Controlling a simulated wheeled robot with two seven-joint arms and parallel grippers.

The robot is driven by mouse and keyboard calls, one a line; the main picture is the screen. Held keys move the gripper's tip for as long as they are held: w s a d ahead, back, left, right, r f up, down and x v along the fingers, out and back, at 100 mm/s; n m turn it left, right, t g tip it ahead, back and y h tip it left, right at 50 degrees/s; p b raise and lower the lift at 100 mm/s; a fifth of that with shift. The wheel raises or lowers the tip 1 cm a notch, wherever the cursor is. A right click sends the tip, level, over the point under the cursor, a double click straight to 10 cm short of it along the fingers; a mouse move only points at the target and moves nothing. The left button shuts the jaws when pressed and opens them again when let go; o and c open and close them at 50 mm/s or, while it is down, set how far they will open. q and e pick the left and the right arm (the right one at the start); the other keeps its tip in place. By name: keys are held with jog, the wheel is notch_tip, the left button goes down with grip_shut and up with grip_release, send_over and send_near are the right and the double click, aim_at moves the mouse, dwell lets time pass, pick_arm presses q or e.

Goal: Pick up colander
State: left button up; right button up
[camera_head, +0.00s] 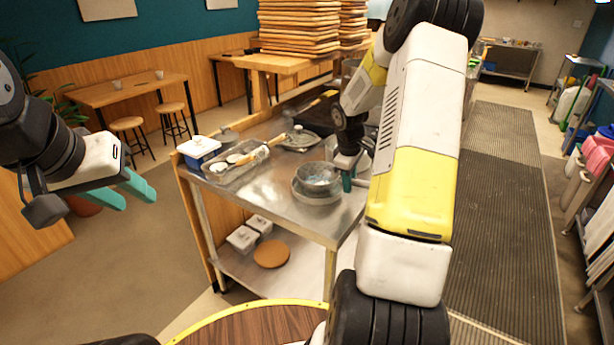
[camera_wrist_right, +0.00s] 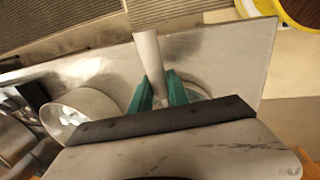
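The colander (camera_head: 318,176) is a mesh-like grey bowl sitting in or on a pale bowl (camera_head: 317,197) at the right part of the metal table. My right gripper (camera_head: 349,181) points down just right of the colander, and my own arm hides part of that area. In the right wrist view, a pale grey handle (camera_wrist_right: 149,55) passes between the teal fingers of my right gripper (camera_wrist_right: 160,80), filling the narrow gap. It appears to be the colander's handle; its join to the bowl is hidden. My left gripper (camera_head: 125,193) is open and empty at the left, away from the table.
The metal table (camera_head: 270,200) also holds a clear tray (camera_head: 235,172), a blue-and-white container (camera_head: 198,148) and a lidded pan (camera_head: 300,138). A pot (camera_wrist_right: 80,112) stands close by in the wrist view. Stacked boards (camera_head: 300,28) stand behind.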

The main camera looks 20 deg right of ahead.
grip_shut()
jog(key=shift+r, duration=0.15)
jog(key=shift+w+r, duration=0.1)
jog(key=shift+r, duration=0.45)
notch_tip(320, 180, up, 2)
jog(key=shift+r, duration=0.2)
jog(key=s+a, duration=0.3)
jog(key=s, duration=0.4)
jog(key=s+a+r, duration=0.1)
jog(key=s+a, duration=0.2)
jog(key=s, duration=0.4)
jog(key=shift+s+a, duration=0.35)
jog(key=shift+w+r, duration=0.1)
jog(key=shift+w, duration=0.05)
